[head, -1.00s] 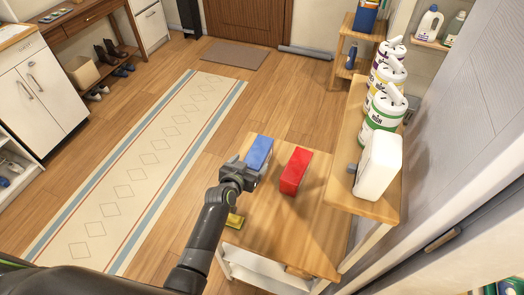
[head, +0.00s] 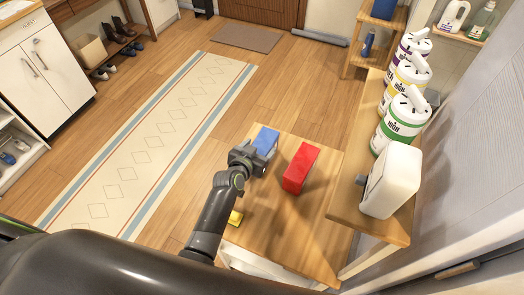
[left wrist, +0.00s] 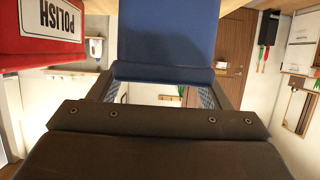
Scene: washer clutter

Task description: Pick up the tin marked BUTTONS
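A blue tin (head: 265,141) stands on the wooden bench top at its far left corner. It also fills the top middle of the left wrist view (left wrist: 165,30); no lettering shows on it. My left gripper (head: 250,157) is at the near end of the blue tin and hides part of it. In the left wrist view its fingers (left wrist: 163,92) are spread about as wide as the tin, with a gap between them; contact is unclear. A red tin (head: 301,168) stands to the right; its label reads POLISH in the left wrist view (left wrist: 52,18). No BUTTONS marking is readable.
The bench (head: 285,225) has clear top around the red tin. A small yellow thing (head: 235,218) lies near its left edge, beside my arm. A higher shelf (head: 345,205) at right holds a white container (head: 390,182) and several labelled tubs (head: 400,120).

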